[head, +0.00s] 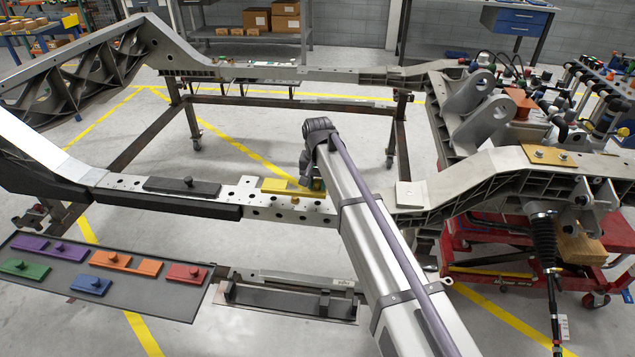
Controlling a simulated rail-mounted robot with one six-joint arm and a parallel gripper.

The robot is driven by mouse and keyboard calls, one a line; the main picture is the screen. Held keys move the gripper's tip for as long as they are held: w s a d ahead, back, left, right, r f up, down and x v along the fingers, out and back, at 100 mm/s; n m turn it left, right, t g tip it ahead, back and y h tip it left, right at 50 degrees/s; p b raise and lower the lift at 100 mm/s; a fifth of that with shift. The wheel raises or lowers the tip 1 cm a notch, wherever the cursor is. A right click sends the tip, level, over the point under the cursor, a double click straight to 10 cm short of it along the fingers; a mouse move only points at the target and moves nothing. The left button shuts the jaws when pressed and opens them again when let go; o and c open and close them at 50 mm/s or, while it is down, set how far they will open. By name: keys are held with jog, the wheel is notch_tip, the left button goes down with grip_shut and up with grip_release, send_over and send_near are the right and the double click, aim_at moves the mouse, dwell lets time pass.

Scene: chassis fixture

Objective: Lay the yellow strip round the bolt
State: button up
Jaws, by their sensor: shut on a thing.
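The yellow strip (282,187) lies along the top of the near chassis rail (240,193), left of my arm. I cannot make out a bolt at the yellow strip, nor whether the strip is around one or flat on the rail. A black strip (160,185) with a dark knob (188,181) lies further left on the same rail.
A dark tray (150,300) at the lower left holds purple (30,245), green (22,268), blue (90,286), orange (140,265) and red (187,273) strips. A raised bracket (410,195) stands on the rail right of my arm. The far rail (330,73) runs behind.

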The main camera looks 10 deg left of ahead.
aim_at(317, 193)
jog(key=shift+f, duration=0.1)
jog(key=shift+f+b, duration=2.1)
jog(key=shift+b, duration=0.1)
jog(key=o, duration=1.1)
jog(key=shift+r, duration=0.1)
notch_tip(317, 193, up, 9)
jog(key=p, duration=0.9)
jog(key=shift+r, duration=0.15)
jog(key=shift+f, duration=0.2)
